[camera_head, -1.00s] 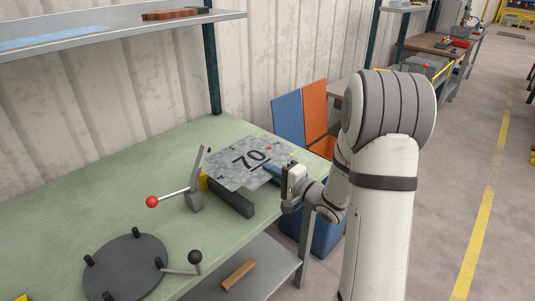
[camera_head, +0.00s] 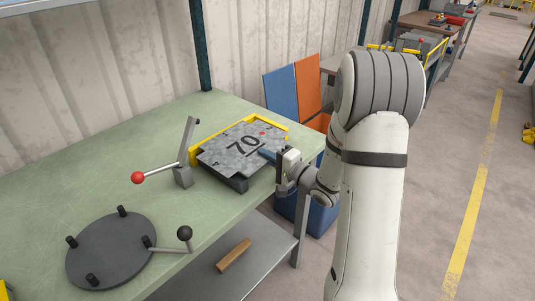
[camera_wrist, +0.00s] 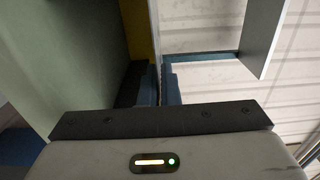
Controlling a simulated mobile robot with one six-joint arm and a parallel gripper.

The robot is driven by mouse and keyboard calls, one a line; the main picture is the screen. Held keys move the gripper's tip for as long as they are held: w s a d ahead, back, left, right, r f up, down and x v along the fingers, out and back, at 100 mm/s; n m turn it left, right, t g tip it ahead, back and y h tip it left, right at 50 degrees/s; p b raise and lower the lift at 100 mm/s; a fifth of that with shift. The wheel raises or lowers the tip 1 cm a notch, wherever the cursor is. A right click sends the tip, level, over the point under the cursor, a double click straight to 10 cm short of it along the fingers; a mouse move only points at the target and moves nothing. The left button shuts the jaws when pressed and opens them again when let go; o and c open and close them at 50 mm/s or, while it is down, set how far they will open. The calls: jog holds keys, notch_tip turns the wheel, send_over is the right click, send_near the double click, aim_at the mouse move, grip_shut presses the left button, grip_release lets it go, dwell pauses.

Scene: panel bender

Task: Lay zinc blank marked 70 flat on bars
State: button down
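The grey mottled zinc blank marked 70 (camera_head: 228,151) lies roughly level over the dark bars (camera_head: 238,185), inside the yellow corner stop (camera_head: 208,134). Its near left edge overhangs a bar. I cannot tell whether it touches the bars. My gripper (camera_head: 267,154) is at the blank's right edge, with its blue fingers closed on that edge. In the wrist view the blue fingers (camera_wrist: 159,87) stand close together around a thin edge, with the yellow stop (camera_wrist: 140,30) beyond.
A lever with a red knob (camera_head: 138,177) stands left of the blank. A dark round plate with pegs (camera_head: 112,250) and a black-knobbed handle (camera_head: 185,233) are nearer. Blue (camera_head: 283,98) and orange (camera_head: 308,88) panels stand behind the green table (camera_head: 95,165).

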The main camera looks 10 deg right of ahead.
jog(key=shift+f+b, duration=0.4)
jog(key=shift+f, duration=0.6)
jog(key=shift+f, duration=0.35)
jog(key=c, duration=1.6)
grip_release()
jog(key=v, duration=0.7)
jog(key=shift+s+d+b, duration=0.2)
jog(key=shift+s+b, duration=0.15)
jog(key=shift+b, duration=0.05)
